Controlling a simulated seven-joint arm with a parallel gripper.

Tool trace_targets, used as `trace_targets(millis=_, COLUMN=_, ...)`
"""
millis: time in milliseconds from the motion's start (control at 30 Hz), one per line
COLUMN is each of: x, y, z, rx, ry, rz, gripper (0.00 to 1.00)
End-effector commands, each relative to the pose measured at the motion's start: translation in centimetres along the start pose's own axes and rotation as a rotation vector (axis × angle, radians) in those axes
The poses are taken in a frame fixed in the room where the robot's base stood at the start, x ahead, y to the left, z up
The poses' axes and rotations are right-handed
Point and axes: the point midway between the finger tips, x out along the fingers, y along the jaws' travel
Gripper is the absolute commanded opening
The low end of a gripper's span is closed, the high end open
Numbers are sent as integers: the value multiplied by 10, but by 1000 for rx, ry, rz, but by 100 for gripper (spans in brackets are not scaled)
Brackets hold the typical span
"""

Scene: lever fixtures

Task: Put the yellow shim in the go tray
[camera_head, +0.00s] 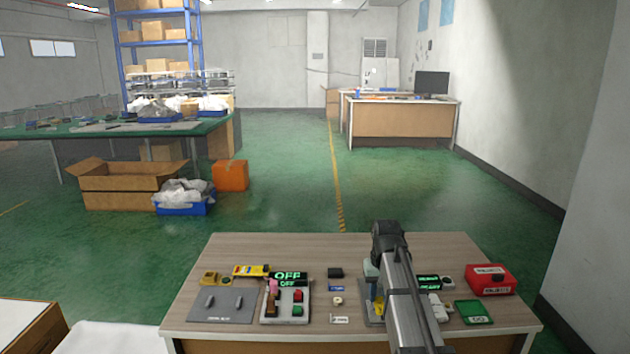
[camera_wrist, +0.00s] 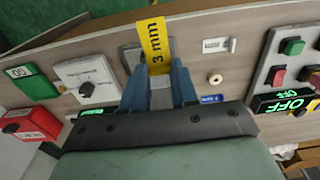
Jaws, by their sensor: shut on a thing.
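The yellow shim (camera_wrist: 154,42), marked "3 mm", stands between the two blue fingers of my gripper (camera_wrist: 158,82) in the wrist view. My gripper is shut on it. In the head view a little of the shim's yellow (camera_head: 378,306) shows beside my arm, over a grey plate (camera_head: 366,316). I cannot tell whether the shim touches that plate. The green go tray (camera_head: 474,312) lies to the right of my gripper, near the table's right front corner. It also shows at the left of the wrist view (camera_wrist: 34,82). My arm hides part of the table around the gripper.
A red box (camera_head: 490,279) stands behind the go tray. A white fixture (camera_wrist: 87,76) lies between the gripper and the tray. To the left are a panel with red and green buttons (camera_head: 285,308), an OFF sign (camera_head: 288,275) and a grey lever plate (camera_head: 222,305).

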Motion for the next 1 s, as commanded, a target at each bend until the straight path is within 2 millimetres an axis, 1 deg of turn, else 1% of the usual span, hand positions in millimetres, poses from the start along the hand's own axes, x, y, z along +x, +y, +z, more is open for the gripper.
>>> trace_targets(millis=33, x=5, y=-1, z=20, rx=21, ry=-2, rz=0, gripper=0)
trace_targets(millis=200, x=16, y=-4, z=53, rx=19, ry=-10, rz=0, gripper=0)
trace_targets(millis=300, x=22, y=-6, z=69, rx=15, ry=-16, rz=0, gripper=0)
trace_targets(millis=433, x=28, y=-9, z=78, rx=10, ry=-24, rz=0, gripper=0)
trace_targets(millis=500, x=30, y=-13, z=80, rx=3, ry=-28, rz=-1, gripper=0)
trace_targets(millis=567, x=32, y=-18, z=77, rx=-6, ry=-31, rz=-1, gripper=0)
trace_targets(millis=667, x=32, y=-23, z=62, rx=-14, ry=-34, rz=-1, gripper=0)
trace_targets(millis=767, x=31, y=-28, z=31, rx=-21, ry=-36, rz=-1, gripper=0)
trace_targets(millis=1000, x=26, y=-42, z=-67, rx=-36, ry=-43, rz=-1, gripper=0)
